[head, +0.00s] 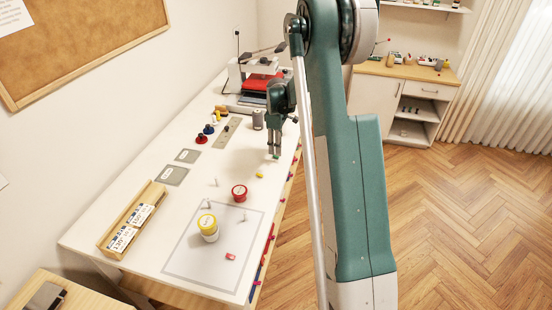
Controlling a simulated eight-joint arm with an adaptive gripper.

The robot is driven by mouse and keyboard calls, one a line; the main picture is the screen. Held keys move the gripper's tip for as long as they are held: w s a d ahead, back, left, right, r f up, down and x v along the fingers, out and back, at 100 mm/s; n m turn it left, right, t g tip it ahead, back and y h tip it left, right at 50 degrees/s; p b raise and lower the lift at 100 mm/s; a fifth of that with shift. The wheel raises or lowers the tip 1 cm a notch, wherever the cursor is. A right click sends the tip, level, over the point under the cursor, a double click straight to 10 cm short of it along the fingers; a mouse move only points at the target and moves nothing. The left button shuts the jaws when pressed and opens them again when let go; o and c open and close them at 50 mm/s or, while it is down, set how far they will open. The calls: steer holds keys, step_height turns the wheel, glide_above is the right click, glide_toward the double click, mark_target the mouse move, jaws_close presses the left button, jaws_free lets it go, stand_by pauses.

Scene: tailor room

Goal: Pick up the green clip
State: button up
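My gripper (274,153) points down over the right part of the long white table, near its right edge. A small green piece, likely the green clip (273,157), shows right at the fingertips. It is too small to tell whether the fingers are closed on it, touch it or are just above it. The gap between the fingers cannot be made out at this size.
A small yellow piece (260,175) lies just in front of the gripper. A red-lidded jar (239,193), a yellow-lidded jar (208,228) and a pink-red block (230,256) stand nearer. A wooden box (133,215) is left.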

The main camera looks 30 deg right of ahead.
mark_target(276, 157)
steer(key=shift+s+f, duration=0.1)
steer(key=shift+f, duration=1.85)
steer(key=shift+c, duration=0.6)
steer(key=c, duration=0.6)
